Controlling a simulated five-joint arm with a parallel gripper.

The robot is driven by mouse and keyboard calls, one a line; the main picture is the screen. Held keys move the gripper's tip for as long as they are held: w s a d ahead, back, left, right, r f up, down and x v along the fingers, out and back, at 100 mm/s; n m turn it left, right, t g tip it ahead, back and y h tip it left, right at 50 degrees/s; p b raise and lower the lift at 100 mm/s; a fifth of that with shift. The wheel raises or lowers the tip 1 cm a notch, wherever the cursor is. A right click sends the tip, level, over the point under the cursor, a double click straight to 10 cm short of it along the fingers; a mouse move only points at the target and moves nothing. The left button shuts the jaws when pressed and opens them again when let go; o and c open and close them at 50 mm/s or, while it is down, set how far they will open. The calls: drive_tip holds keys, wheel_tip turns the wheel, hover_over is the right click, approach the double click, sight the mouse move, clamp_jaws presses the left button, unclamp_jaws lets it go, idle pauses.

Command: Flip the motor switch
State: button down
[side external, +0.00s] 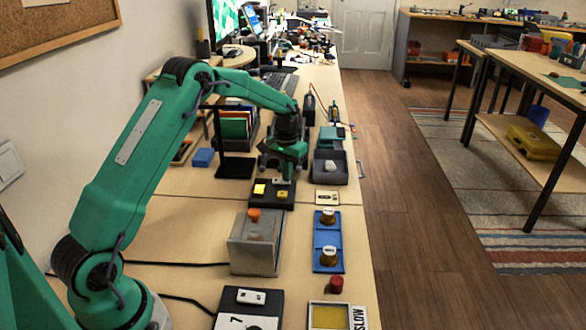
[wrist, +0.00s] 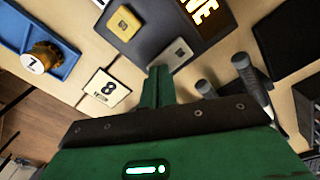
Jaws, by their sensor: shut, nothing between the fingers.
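A dark panel (side external: 268,203) lies on the table below my gripper. It carries a yellow square block (side external: 282,194), a pale grey block and a lit yellow sign (side external: 259,189). In the wrist view the panel (wrist: 150,42) shows the yellow block (wrist: 125,23), the pale grey block (wrist: 177,54) and part of the sign (wrist: 202,14). I cannot read which of these is the motor switch. My gripper (side external: 282,177) is shut and empty, above the panel's far edge. In the wrist view its green fingers (wrist: 158,76) end close beside the pale grey block; I cannot tell whether they touch.
A number card (wrist: 104,91) lies beside the panel. A blue tray (side external: 328,243) with round-topped knobs is to the right. A grey box (side external: 255,256) stands nearer the camera and an open grey bin (side external: 329,172) farther right. Dark posts (wrist: 250,76) stand close right in the wrist view.

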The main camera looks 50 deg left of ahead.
idle(0.3)
drive_tip(key=shift+r, duration=3.45)
